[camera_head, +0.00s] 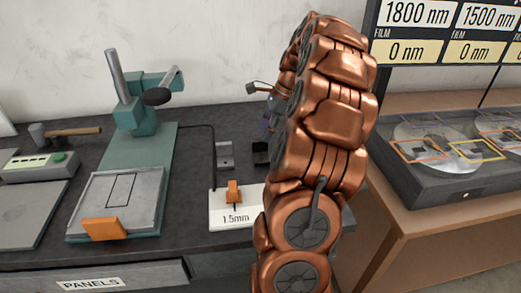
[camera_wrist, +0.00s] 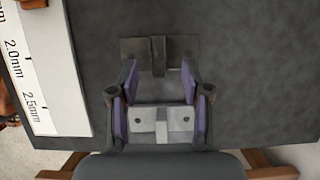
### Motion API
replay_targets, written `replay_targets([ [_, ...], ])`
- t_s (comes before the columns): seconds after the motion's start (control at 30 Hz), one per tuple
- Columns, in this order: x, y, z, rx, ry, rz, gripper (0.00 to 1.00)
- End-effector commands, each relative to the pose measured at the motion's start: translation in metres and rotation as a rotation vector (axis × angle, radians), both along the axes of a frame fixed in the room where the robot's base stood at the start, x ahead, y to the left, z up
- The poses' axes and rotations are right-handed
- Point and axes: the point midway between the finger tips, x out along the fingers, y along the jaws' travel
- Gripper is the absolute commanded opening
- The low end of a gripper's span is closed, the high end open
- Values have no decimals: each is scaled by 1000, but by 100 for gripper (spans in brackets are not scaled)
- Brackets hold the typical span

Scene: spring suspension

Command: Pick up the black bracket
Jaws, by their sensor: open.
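The black bracket (camera_wrist: 185,47) lies on the dark bench top in the wrist view, a flat dark plate with a raised rib in its middle. In the head view the black bracket (camera_head: 261,153) is partly hidden behind my arm. My gripper (camera_wrist: 159,77) is open, with purple pads on its fingers. Its fingertips are on either side of the rib's near end, and I see no grip on it. A lighter grey bracket (camera_wrist: 147,125) shows between the lower parts of the fingers. In the head view my gripper is mostly hidden by my copper arm.
A white thickness scale (camera_head: 230,222) with an orange slider (camera_head: 233,192) lies in front of the brackets. A green press (camera_head: 142,117), a plate with an orange block (camera_head: 103,229) and a hammer (camera_head: 70,132) are left. A disc unit (camera_head: 430,185) stands right.

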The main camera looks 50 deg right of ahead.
Motion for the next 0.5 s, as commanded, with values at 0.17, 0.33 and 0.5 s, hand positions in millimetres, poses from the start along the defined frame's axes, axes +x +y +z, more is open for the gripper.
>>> replay_targets([
  [0.17, 3, 6, -13, 3, 1, 1, 48],
  [0.33, 7, 13, -33, 3, 2, 2, 48],
  [0.5, 10, 16, -44, 1, 1, 2, 48],
])
